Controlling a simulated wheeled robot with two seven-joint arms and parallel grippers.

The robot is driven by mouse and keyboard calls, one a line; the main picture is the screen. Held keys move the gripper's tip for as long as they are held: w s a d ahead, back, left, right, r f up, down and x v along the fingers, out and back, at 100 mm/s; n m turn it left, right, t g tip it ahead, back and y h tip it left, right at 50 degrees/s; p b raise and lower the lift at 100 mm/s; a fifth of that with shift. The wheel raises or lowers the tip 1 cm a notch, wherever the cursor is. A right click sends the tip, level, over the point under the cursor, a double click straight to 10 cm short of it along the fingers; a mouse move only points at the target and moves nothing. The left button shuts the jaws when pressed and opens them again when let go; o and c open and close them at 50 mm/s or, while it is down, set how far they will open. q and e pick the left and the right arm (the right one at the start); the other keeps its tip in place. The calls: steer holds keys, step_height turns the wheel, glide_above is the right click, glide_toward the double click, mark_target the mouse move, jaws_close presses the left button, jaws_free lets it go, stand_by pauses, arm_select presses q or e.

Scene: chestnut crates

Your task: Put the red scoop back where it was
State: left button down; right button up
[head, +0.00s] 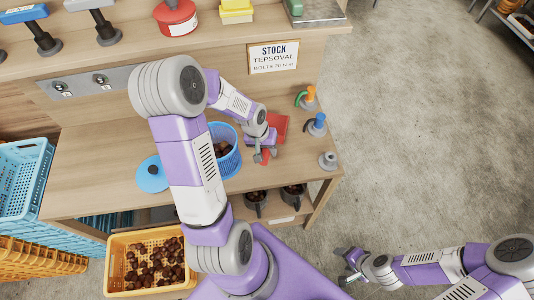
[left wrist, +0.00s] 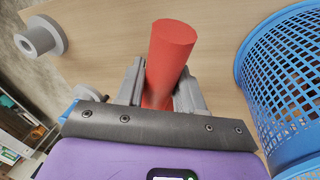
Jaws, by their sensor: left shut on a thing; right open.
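My left gripper (head: 262,156) is over the bench beside the blue basket (head: 232,165). In the left wrist view, its fingers (left wrist: 160,90) are shut on a red cylindrical part of the red scoop (left wrist: 172,55), whose round end sticks out beyond them. In the head view a red part (head: 282,124) shows just behind the gripper; the arm hides some of it, and I cannot tell whether it touches the bench. The basket also shows in the left wrist view (left wrist: 290,85). My right gripper (head: 349,268) is open and empty over the floor, off the bench.
A yellow crate (head: 118,245) holds chestnuts. Dark mugs (head: 292,192) sit below.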

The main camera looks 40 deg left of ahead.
arm_select(q)
steer(key=x, duration=0.3)
steer(key=shift+s+a+f+b, duration=0.2)
steer(key=shift+f+b, duration=0.1)
steer(key=shift+f, duration=0.05)
steer(key=c, duration=0.7)
jaws_free()
